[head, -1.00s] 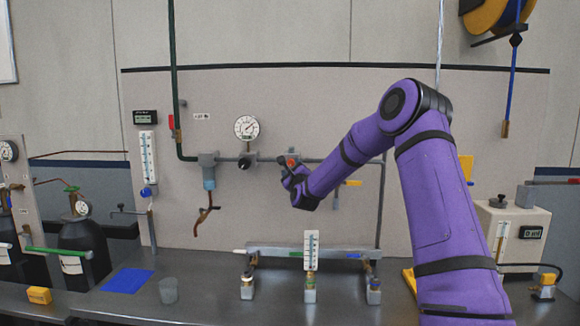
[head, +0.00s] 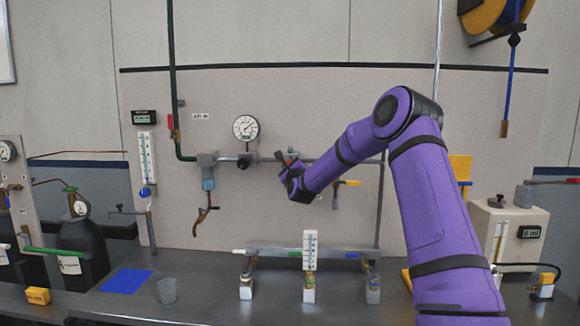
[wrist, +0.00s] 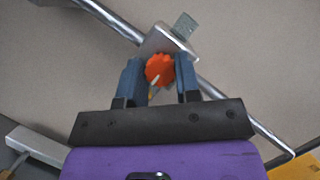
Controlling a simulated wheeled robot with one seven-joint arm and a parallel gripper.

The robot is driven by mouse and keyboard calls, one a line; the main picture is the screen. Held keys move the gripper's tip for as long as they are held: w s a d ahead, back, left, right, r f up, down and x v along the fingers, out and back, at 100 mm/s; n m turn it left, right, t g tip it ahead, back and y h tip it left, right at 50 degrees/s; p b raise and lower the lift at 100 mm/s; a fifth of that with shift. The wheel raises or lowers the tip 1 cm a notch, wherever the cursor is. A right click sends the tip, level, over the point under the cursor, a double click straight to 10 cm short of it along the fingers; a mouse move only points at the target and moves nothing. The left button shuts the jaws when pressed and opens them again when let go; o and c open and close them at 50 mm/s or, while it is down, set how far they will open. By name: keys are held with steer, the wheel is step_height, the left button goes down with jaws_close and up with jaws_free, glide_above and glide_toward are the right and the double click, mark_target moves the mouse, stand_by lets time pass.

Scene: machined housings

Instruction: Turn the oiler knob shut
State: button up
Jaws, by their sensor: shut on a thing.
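The oiler knob (wrist: 158,69) is orange-red with a scalloped rim. In the wrist view it sits between the two blue fingers of my gripper (wrist: 159,80), which are shut on it. The knob is on a grey metal oiler body (wrist: 168,42) set in the wall pipe. In the head view my gripper (head: 284,161) is at the pipe, right of the round gauge, and the wrist hides most of the oiler and the knob.
A round gauge (head: 245,128) and a black knob (head: 243,163) are on the pipe to the left. A yellow-handled valve (head: 347,183) hangs just right of my wrist. A manifold (head: 310,253) stands on the bench below.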

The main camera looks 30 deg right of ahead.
steer(key=shift+n, duration=0.4)
steer(key=n+g, duration=0.3)
steer(key=n, duration=0.4)
steer(key=n+g, duration=0.3)
steer(key=n, duration=0.5)
steer(key=n+g+h, duration=0.1)
steer(key=n+g, duration=0.2)
steer(key=n, duration=0.4)
steer(key=shift+w+a+r+n, duration=0.15)
steer(key=shift+a+r+n, duration=0.1)
steer(key=shift+n, duration=0.15)
steer(key=shift+f+n+g+h, duration=0.1)
steer(key=shift+n+g+h, duration=0.3)
steer(key=shift+n+h, duration=0.8)
steer(key=shift+n+g+h, duration=0.4)
steer(key=shift+n+h, duration=0.3)
steer(key=shift+n, duration=0.9)
steer(key=o, duration=0.9)
steer(key=shift+d, duration=0.1)
